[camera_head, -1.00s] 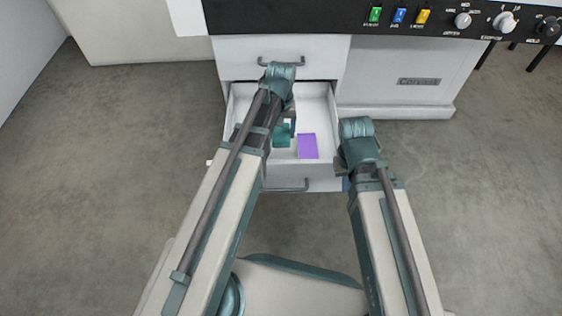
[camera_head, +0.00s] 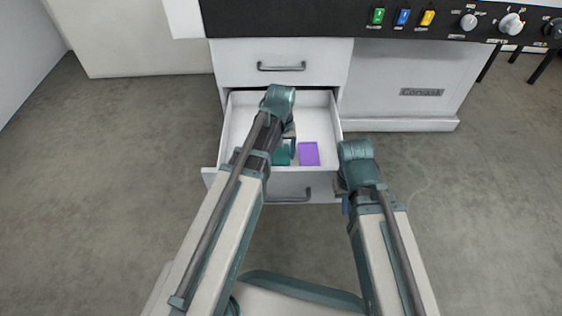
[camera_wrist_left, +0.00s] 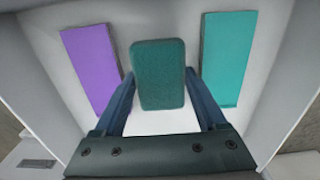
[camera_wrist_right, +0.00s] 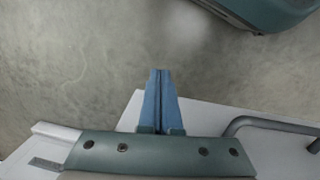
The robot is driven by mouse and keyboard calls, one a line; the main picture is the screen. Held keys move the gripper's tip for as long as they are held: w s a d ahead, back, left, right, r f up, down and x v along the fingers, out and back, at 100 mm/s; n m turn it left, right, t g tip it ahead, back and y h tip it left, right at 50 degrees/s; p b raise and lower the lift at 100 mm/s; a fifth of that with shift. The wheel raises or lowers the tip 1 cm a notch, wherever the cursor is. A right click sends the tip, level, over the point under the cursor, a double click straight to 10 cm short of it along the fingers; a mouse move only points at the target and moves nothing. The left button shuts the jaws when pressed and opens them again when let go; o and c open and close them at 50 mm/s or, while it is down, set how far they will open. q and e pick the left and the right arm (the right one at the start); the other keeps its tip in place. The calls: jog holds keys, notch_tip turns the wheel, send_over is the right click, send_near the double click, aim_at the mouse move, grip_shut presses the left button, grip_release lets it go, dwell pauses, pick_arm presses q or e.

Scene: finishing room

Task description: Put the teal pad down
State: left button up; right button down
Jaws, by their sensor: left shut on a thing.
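The dark teal pad (camera_wrist_left: 158,75), a rounded block, is between the fingers of my left gripper (camera_wrist_left: 160,88), which is shut on it. They are over the inside of the open white drawer (camera_head: 238,120). In the left wrist view, the pad appears between a purple flat piece (camera_wrist_left: 90,65) and a brighter teal flat piece (camera_wrist_left: 228,55). Whether the pad touches the drawer floor cannot be told. My left arm hides most of the grip in the head view. My right gripper (camera_wrist_right: 160,72) is shut and empty, outside the drawer.
A closed drawer (camera_head: 280,52) is above the open one. A grey handle (camera_wrist_right: 270,122) shows near my right gripper. The cabinet has a black control panel (camera_head: 300,22) with coloured switches and knobs. Bare concrete floor (camera_head: 480,220) lies around.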

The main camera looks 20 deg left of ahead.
aim_at(281, 160)
pick_arm(q)
jog(key=shift+f+b, duration=1.5)
jog(key=shift+f, duration=0.25)
jog(key=shift+f, duration=0.15)
jog(key=o, duration=1.1)
jog(key=shift+o, duration=0.2)
notch_tip(281, 160, up, 12)
jog(key=p, duration=1.2)
jog(key=shift+r, duration=0.2)
jog(key=shift+r, duration=0.1)
